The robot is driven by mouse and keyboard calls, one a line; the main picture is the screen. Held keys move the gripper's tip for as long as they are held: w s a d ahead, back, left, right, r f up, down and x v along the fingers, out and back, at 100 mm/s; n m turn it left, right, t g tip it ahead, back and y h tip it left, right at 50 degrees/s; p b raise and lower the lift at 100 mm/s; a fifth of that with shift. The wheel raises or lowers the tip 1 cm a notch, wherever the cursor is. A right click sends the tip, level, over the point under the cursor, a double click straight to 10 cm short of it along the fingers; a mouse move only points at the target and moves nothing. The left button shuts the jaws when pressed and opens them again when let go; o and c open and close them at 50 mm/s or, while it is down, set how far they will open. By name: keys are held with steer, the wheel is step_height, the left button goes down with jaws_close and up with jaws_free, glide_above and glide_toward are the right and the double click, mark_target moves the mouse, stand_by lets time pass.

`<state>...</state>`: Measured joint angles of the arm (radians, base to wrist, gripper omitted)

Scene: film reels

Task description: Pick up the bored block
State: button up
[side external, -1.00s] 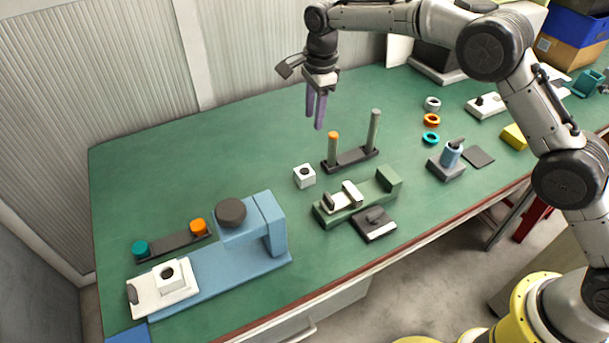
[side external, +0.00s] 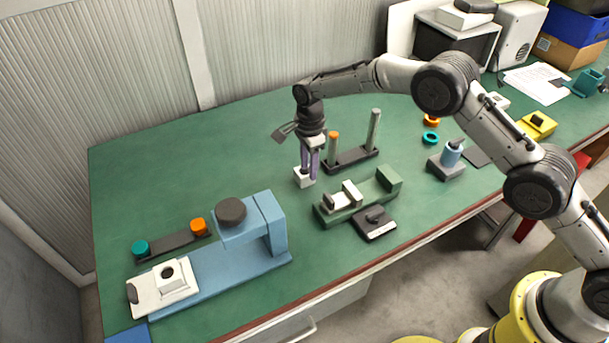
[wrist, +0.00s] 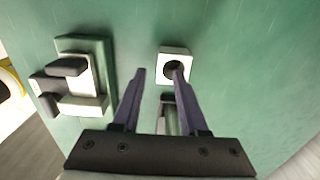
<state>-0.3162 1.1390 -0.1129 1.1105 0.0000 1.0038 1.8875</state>
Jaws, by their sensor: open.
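A small white bored block (side external: 302,182) with a dark round hole stands on the green bench, left of the two-post rack. It also shows in the wrist view (wrist: 164,52), near the top centre. My gripper (side external: 309,174) is open and points down at this block. In the side view its purple fingers overlap the block's upper part. In the wrist view my gripper (wrist: 160,74) has its right fingertip in front of the hole and its left fingertip left of the block. I cannot tell whether they touch. A similar white holed block (side external: 170,275) sits on the blue machine's white plate.
The two-post rack (side external: 351,160) stands close right of my gripper. The green vise (side external: 333,216) and a dark plate (side external: 375,223) are in front of it. The blue machine (side external: 262,258) is at front left. The bench (side external: 190,150) behind and left is clear.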

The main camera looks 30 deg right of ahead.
mark_target(308, 175)
step_height(308, 175, down, 4)
steer(key=shift+a+f, duration=0.1)
steer(key=shift+a, duration=0.05)
steer(key=shift+c, duration=0.2)
jaws_close()
stand_by(1.3)
